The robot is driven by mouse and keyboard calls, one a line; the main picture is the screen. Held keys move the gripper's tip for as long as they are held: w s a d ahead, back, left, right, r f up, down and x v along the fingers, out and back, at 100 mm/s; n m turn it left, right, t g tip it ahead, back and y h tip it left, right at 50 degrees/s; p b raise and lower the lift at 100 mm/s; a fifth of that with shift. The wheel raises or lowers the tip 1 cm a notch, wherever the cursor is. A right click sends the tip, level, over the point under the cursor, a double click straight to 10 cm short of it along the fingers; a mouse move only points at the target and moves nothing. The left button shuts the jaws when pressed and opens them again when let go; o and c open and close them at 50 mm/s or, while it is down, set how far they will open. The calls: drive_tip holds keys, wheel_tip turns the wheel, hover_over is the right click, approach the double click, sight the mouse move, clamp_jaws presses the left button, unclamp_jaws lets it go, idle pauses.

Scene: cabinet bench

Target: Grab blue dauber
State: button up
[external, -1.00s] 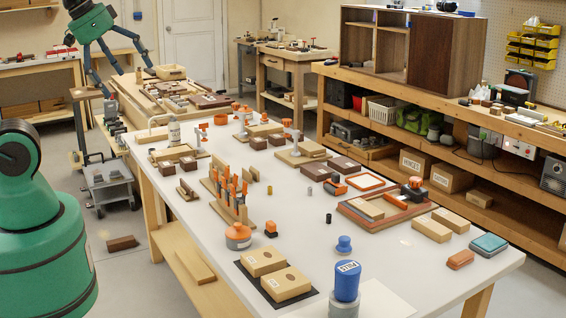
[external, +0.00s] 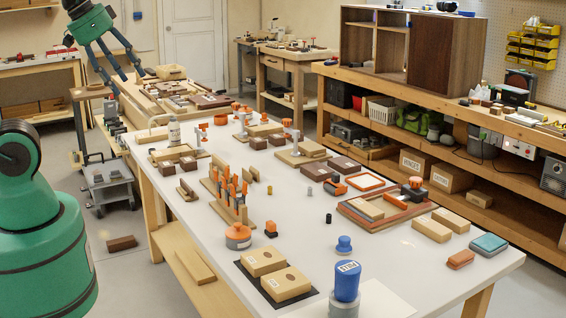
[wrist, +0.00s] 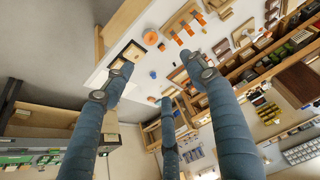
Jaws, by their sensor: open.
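The blue dauber (external: 344,244) is a small round blue piece with a knob. It stands upright on the white table, right of the two tan boxes, with clear surface around it. In the wrist view a small blue spot (wrist: 153,74) between the fingers looks like it. My gripper (external: 115,78) is at the upper left of the external view, high and far from the dauber. Its three blue-grey fingers are spread wide and empty. The wrist view shows the same open fingers (wrist: 165,85) with the table beyond them.
A larger labelled blue bottle (external: 347,281) stands near the dauber at the front edge. Tan boxes (external: 264,261), an orange-topped jar (external: 238,237) and a rack of orange-handled tools (external: 229,194) stand left of it. A framed tray (external: 378,212) lies right and behind.

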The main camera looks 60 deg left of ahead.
drive_tip(key=w, duration=0.1)
drive_tip(key=m+g+b, duration=0.4)
drive_tip(key=m+g, duration=0.2)
drive_tip(key=m, duration=0.3)
hover_over(345, 238)
wheel_tip(345, 238, down, 35)
drive_tip(key=shift+f, duration=0.15)
drive_tip(key=shift+f+b, duration=0.6)
drive_tip(key=shift+f, duration=3.6)
